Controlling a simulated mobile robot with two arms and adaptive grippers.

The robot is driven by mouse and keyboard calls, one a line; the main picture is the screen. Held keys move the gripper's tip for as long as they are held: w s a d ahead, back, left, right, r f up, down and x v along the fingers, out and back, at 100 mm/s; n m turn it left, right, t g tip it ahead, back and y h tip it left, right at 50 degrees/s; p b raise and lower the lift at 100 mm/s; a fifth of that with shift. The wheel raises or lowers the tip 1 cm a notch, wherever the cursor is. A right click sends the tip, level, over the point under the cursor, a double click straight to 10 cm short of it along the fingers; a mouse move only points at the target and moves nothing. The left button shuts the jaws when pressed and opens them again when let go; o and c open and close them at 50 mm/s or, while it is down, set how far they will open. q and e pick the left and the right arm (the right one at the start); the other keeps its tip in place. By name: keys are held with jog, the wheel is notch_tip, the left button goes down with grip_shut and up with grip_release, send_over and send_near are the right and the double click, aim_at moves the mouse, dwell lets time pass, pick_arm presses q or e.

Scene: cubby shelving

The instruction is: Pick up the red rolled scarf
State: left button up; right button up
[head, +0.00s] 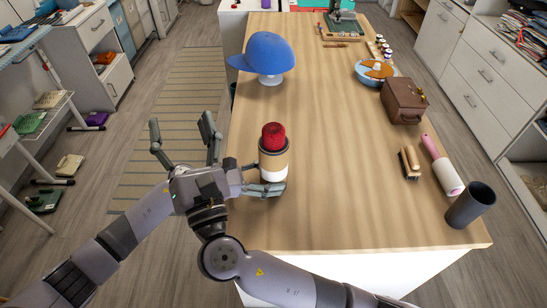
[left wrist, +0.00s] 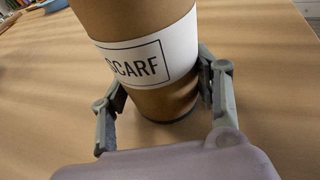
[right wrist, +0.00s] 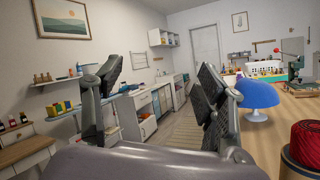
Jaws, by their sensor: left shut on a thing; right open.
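The red rolled scarf (head: 273,136) stands upright in a brown cylindrical holder (head: 273,170) with a white band, near the table's left edge. Only its top shows above the rim. The band reads "SCARF" in the left wrist view (left wrist: 150,60). My left gripper (head: 260,178) is shut on the holder's lower part, one finger on each side, not on the scarf. My right gripper (head: 181,122) is open and empty, left of the holder, beyond the table edge. The scarf (right wrist: 306,143) also shows at the right of the right wrist view.
A blue cap (head: 267,55) on a white stand is behind the holder. A brown box (head: 404,100), brush (head: 410,163), lint roller (head: 442,168) and dark grey cup (head: 470,206) stand on the right. The table's middle is clear. A striped rug (head: 180,120) lies on the left floor.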

aim_at(272, 140)
jog(key=s+d+f+m+g+h, duration=0.1)
jog(key=d+f+g+h, duration=0.1)
jog(key=d+f+h, duration=0.4)
jog(key=s+d+f+g+h, duration=0.1)
jog(key=d+f+h, duration=0.35)
jog(key=d, duration=0.35)
jog(key=w, duration=0.4)
jog(key=w+d, duration=0.1)
jog(key=w, duration=0.6)
jog(key=shift+w+d+r, duration=0.4)
jog(key=shift+c, duration=0.2)
grip_shut()
